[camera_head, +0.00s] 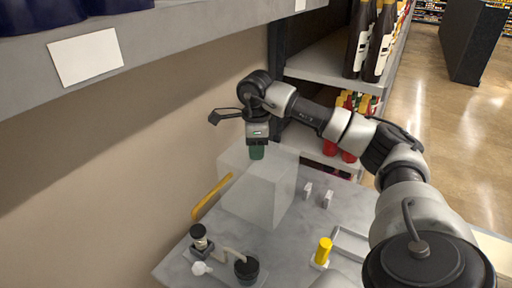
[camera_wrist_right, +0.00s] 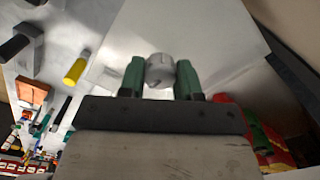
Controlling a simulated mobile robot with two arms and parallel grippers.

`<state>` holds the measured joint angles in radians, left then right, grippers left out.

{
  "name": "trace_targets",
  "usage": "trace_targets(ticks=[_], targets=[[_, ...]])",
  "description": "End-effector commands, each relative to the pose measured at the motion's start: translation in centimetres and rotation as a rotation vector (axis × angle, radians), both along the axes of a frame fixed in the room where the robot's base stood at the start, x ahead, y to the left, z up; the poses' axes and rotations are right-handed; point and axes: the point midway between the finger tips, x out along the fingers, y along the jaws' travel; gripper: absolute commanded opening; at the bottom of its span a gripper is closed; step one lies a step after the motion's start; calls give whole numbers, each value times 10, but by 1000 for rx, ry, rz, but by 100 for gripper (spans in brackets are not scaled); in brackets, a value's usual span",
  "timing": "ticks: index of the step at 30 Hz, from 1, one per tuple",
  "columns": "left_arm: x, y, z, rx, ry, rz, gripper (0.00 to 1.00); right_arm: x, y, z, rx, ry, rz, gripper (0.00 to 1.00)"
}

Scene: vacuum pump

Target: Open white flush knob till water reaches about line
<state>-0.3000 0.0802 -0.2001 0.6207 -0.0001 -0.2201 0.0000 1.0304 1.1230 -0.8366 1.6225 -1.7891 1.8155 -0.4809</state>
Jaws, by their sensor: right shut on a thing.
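My right gripper (camera_head: 257,153) points down at the top of a pale, box-shaped translucent tank (camera_head: 262,192). In the right wrist view its green fingers (camera_wrist_right: 160,76) are shut on a small white round knob (camera_wrist_right: 160,68), with one finger on each side. The pale tank face (camera_wrist_right: 190,35) lies behind the knob. In the head view the knob is hidden by the gripper. I cannot make out a water level or a marked line on the tank. My left gripper is not in view.
The tank stands on a grey marbled table (camera_head: 290,235) against a beige wall. Nearby are a yellow bar (camera_head: 211,197), a black-capped fitting (camera_head: 199,237), a black cup (camera_head: 246,269), a yellow-topped piece (camera_head: 323,251) and small white blocks (camera_head: 327,199). Bottle shelves (camera_head: 325,68) stand behind.

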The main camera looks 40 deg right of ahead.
Motion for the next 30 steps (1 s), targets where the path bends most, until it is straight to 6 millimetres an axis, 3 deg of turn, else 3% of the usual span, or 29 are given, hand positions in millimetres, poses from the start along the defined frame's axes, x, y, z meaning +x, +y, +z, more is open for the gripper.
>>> trace_targets(ticks=[3, 4, 8, 19, 30], targets=[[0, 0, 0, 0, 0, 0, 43, 1, -1, 2, -1, -6, -3, 10], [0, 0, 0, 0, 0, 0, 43, 1, -1, 2, -1, -6, -4, 38], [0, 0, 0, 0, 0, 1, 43, 0, -1, 2, 0, -5, -3, 58], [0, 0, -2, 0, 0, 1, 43, 1, 0, 8, 0, -4, -2, 59], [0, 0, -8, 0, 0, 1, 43, 1, -1, 65, 0, -6, -3, 59]])
